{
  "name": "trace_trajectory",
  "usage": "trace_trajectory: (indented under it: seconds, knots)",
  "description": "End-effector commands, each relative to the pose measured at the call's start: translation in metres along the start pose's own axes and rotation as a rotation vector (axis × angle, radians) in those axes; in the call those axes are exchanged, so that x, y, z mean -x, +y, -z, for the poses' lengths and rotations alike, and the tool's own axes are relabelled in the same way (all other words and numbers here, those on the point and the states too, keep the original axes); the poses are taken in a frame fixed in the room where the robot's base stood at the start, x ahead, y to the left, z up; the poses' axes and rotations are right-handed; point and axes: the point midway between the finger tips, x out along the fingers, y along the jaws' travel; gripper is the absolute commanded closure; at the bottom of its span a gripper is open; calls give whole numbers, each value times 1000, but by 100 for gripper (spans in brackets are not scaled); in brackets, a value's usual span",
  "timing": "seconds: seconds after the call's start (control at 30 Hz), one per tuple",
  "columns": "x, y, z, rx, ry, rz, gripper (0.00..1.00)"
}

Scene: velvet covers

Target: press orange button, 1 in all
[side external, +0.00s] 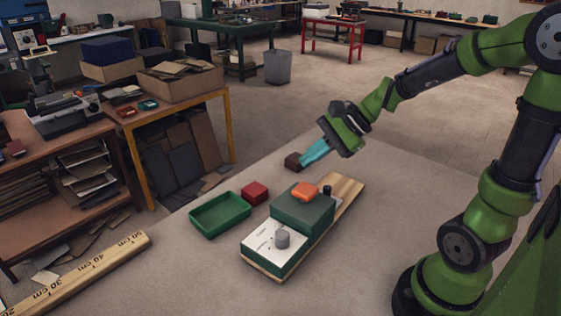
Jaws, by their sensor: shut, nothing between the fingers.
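The orange button (304,191) sits on top of a green box (318,216) that is fixed on a wooden board, near the middle of the side external view. The box's front has a white panel (262,243) with a grey knob (282,238). My gripper (304,160) has teal fingers and is shut. It hangs above and behind the button in the picture, apart from it, tilted down to the left. Its tips overlap a small brown block (293,160) in the picture; I cannot tell whether they touch.
A green tray (220,215) and a red block (255,192) lie left of the box. A wooden ruler (80,273) lies at the lower left. A small black peg (327,190) stands beside the button.

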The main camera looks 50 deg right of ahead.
Motion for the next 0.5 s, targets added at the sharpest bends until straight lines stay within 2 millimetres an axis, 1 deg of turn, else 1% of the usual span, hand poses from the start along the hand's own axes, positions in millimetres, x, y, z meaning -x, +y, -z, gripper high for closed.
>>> trace_trajectory:
  seconds: [0.03,0.2,0.3,0.5]
  knots:
    - [-6,5,4,-5,-2,-4,100]
    - [-21,15,15,-2,-2,-3,100]
    - [-27,19,19,-2,-2,-1,100]
    - [-32,23,24,1,0,0,100]
